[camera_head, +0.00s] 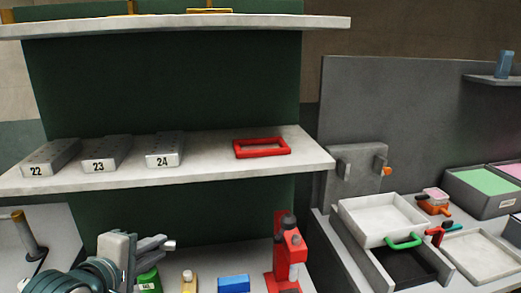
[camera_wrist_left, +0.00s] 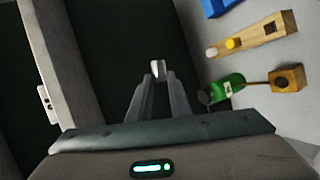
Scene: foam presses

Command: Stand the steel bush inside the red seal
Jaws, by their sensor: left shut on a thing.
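The red seal (camera_head: 262,154) is a red rectangular ring lying flat on the right part of the middle shelf, with bare shelf showing inside it. My left gripper (camera_head: 161,244) is below the front edge of that shelf, to the left of the seal and lower. It is shut on the steel bush (camera_head: 170,245), a small pale metal piece at the fingertips. The bush also shows in the left wrist view (camera_wrist_left: 157,69), between the tips of my left gripper (camera_wrist_left: 158,80). The fingers hide part of it. My right gripper is in neither view.
Grey blocks numbered 22 (camera_head: 50,158), 23 (camera_head: 107,154) and 24 (camera_head: 165,150) stand on the middle shelf (camera_head: 210,172), left of the seal. An upper shelf (camera_head: 190,24) overhangs. Below are a green bottle (camera_wrist_left: 228,87), a blue block (camera_head: 233,284) and a red device (camera_head: 287,255).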

